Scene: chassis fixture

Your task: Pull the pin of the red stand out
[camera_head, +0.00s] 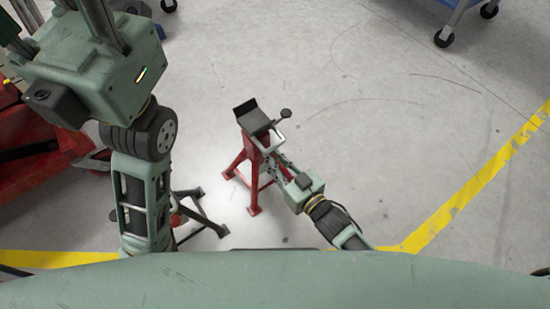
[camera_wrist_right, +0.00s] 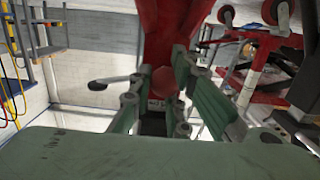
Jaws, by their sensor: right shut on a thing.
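The red stand (camera_head: 254,181) stands upright on the floor near the middle of the head view, with a dark saddle (camera_head: 254,117) on top and a knobbed lever at its right. My right gripper (camera_head: 275,160) is against the stand's upper right side. In the right wrist view the red stand's body (camera_wrist_right: 172,30) rises just beyond the fingers of my right gripper (camera_wrist_right: 164,92). A red rounded end, the pin (camera_wrist_right: 165,82), shows between these fingers, which are shut on it. How far the pin sits in the stand is hidden.
A dark-legged stand (camera_head: 206,211) is partly hidden behind my left arm. A red machine (camera_head: 35,150) is at the far left. A blue wheeled cart (camera_head: 470,10) is at the top right. Yellow floor lines (camera_head: 470,190) run at the right.

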